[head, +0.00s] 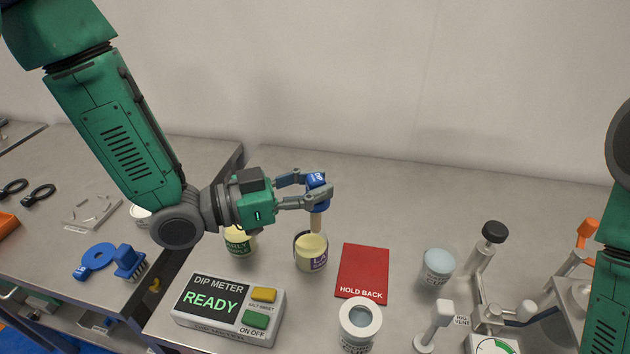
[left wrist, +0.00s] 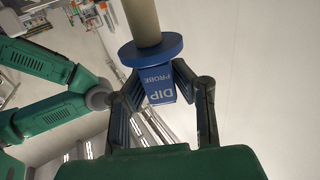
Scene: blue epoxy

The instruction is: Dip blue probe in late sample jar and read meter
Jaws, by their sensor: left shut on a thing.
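My left gripper (head: 310,193) is shut on the blue probe (head: 317,181), by its block marked DIP PROBE. The left wrist view also shows the probe (left wrist: 160,84), with its blue disc and tan shaft. In the head view the shaft points down over the late sample jar (head: 318,263), a pale yellow jar with a purple label that starts "LA". The shaft's lower end is at the jar's mouth; I cannot tell whether it touches the contents. The dip meter (head: 250,325) stands front left of the jar and its screen reads READY. My right gripper is out of view.
A yellow jar with a green label (head: 238,242) stands left of the late jar. A red HOLD BACK mat (head: 363,270) lies bare to its right. A white-lidded jar (head: 358,328), a blue-grey jar (head: 438,267) and a vent fixture (head: 436,322) stand further right.

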